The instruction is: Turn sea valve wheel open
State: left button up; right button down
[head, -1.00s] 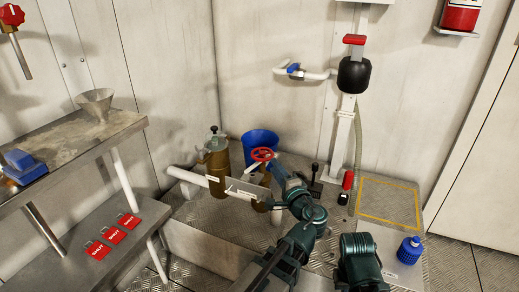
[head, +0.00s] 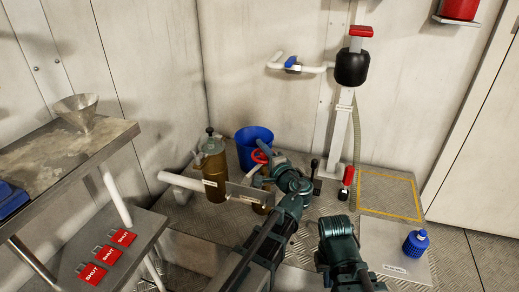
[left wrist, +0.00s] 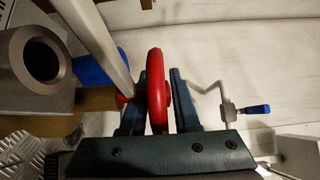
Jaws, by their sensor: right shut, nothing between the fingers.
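The red sea valve wheel (head: 259,156) stands on the brown valve body beside the white pipe, partly hidden by my left gripper (head: 270,160). In the left wrist view the red wheel (left wrist: 157,90) shows edge-on, its rim between the two dark fingers of my left gripper (left wrist: 160,98). One finger is on each side of the rim. I cannot tell whether the fingers press on it. My right arm comes in at the bottom of the head view, but its gripper is out of view.
A blue bucket (head: 252,139) stands behind the wheel, and a brown canister (head: 213,166) to its left. The white pipe (head: 180,180) runs left, with a plate (head: 245,192) in front. A black lever (head: 314,167) is close on the right. A steel bench (head: 65,155) stands left.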

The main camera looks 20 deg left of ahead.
pick_arm(q)
grip_shut()
dwell(1.3)
